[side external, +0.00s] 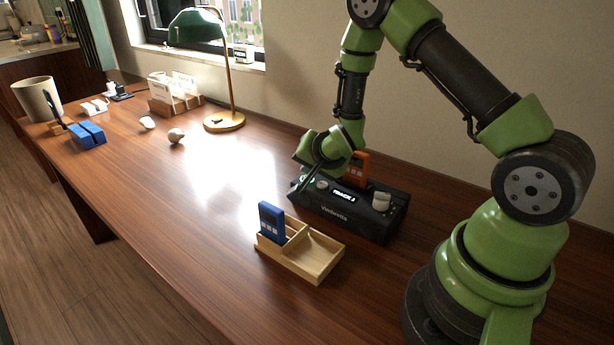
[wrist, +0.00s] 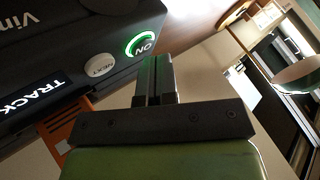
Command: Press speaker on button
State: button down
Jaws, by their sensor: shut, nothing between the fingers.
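The black speaker (side external: 345,212), marked "Vimbretta", stands on the wooden desk with a lit display reading "TRACK" and a number. In the wrist view its round ON button (wrist: 141,43) has a bright green glowing ring. A pale NEXT button (wrist: 99,65) sits beside it. My gripper (wrist: 158,62) is shut and empty, its fingertips close to the ON button's edge in the picture; I cannot tell whether they touch it. In the side view my gripper (side external: 297,188) is at the speaker's left end, and the arm partly hides that end.
An orange cartridge (side external: 361,168) stands upright in the speaker's back. A wooden tray (side external: 318,262) holding a blue cartridge (side external: 271,222) is in front. A green lamp (side external: 227,122) stands farther back.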

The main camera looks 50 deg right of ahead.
jog(key=shift+r, duration=0.4)
notch_tip(320, 180, up, 6)
dwell(0.6)
jog(key=s+a+r+n+y, duration=0.2)
jog(key=s+a+r+n, duration=0.1)
jog(key=s+a+r, duration=0.4)
jog(key=s+a+r+n+y, duration=0.25)
jog(key=s+a+r, duration=0.2)
jog(key=r, duration=0.45)
jog(key=s+a+r+n+g+y, duration=0.1)
jog(key=s+n, duration=0.3)
jog(key=s, duration=0.5)
jog(key=shift+s+a+r, duration=0.2)
jog(key=shift+s+a, duration=0.05)
jog(key=shift+a, duration=0.3)
